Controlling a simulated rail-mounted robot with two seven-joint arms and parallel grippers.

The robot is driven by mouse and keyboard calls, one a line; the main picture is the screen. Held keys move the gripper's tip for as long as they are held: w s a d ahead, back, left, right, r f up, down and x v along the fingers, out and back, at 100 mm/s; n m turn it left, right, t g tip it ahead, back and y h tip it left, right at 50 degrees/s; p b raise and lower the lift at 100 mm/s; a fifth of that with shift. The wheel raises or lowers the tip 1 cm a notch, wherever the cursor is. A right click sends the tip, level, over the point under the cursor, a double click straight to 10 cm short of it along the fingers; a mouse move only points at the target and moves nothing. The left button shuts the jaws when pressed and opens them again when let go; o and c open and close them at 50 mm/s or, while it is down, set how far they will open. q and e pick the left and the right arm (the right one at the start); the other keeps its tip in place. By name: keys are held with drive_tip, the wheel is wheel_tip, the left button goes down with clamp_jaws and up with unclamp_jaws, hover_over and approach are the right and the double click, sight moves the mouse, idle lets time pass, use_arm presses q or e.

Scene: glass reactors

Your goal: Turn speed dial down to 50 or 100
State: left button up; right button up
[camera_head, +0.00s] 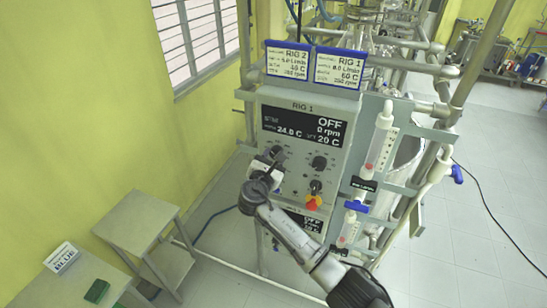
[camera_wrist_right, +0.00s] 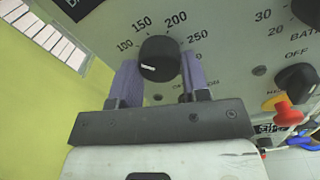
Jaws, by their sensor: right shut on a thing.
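The speed dial (camera_wrist_right: 160,56) is a black round knob with a white mark on the rig's pale front panel (camera_wrist_right: 232,60). In the right wrist view its mark points left and slightly down, toward the left finger, which hides that part of the scale. Labels 100, 150, 200 and 250 show around it. My right gripper (camera_wrist_right: 160,84) has its two purple fingers on either side of the dial, shut on it. In the head view my right gripper (camera_head: 271,163) reaches the panel's left side. The display (camera_head: 303,126) reads OFF and 0 rpm. My left gripper is out of view.
The bath dial (camera_head: 319,162) sits to the right. A red and yellow knob (camera_head: 312,203) is below it. Glass tubes (camera_head: 380,138) and metal framing stand right of the panel. A small table (camera_head: 136,216) stands at left.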

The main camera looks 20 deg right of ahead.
drive_tip(key=shift+n, duration=0.7)
drive_tip(key=o, duration=0.9)
drive_tip(key=shift+b+v, duration=2.05)
drive_tip(key=shift+v, duration=4.85)
